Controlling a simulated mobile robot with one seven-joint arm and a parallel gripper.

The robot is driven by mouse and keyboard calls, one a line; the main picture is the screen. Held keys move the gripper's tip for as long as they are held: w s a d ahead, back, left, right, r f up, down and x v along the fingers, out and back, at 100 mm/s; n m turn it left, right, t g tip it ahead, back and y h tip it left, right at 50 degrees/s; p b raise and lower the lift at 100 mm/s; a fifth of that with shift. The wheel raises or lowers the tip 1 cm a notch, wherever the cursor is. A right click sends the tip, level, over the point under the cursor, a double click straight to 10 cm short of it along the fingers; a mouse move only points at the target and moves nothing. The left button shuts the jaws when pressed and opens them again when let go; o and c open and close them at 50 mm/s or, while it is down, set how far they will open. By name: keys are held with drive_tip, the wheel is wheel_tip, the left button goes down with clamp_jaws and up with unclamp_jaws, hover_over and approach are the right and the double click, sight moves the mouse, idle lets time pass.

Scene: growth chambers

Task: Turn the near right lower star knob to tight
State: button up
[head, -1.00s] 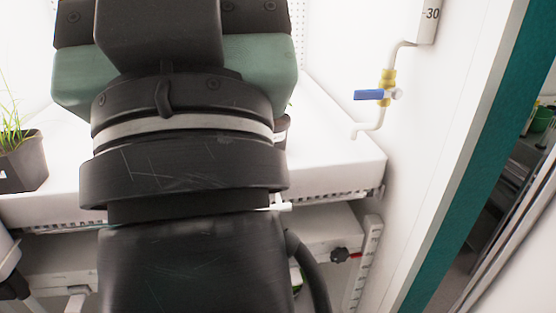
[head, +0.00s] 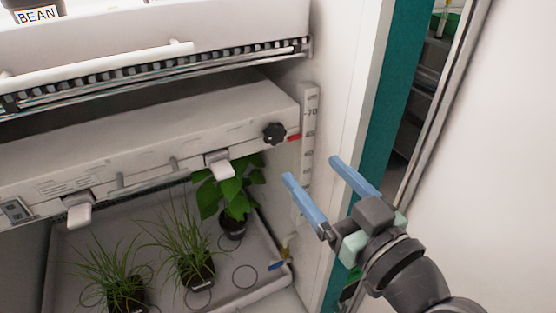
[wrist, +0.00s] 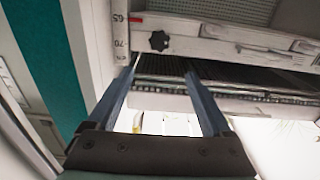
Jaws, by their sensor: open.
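A black star knob (head: 274,133) sits at the right end of the white shelf front (head: 150,150), beside a red mark. It also shows in the wrist view (wrist: 159,41), just beyond the fingertips and roughly centred between them. I cannot tell from its round shape how tight it is. My gripper (head: 311,168) is open and empty, its two blue fingers pointing toward the chamber. In the head view it is to the right of and lower than the knob, apart from it. The fingers also show in the wrist view (wrist: 159,72).
A white post with a number scale (head: 309,110) stands right of the knob. Two white latches, one here (head: 219,164), hang below the shelf front. A lower tray (head: 262,291) holds grassy plants and a leafy plant (head: 232,190). A teal door edge (head: 390,100) is at the right.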

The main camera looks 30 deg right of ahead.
sight(277, 134)
drive_tip(key=w, duration=0.8)
drive_tip(key=w+f, duration=0.1)
drive_tip(key=w, duration=0.3)
drive_tip(key=shift+w+d+f+p, duration=0.1)
drive_tip(key=shift+w+d+p, duration=0.1)
drive_tip(key=shift+p, duration=0.1)
clamp_jaws()
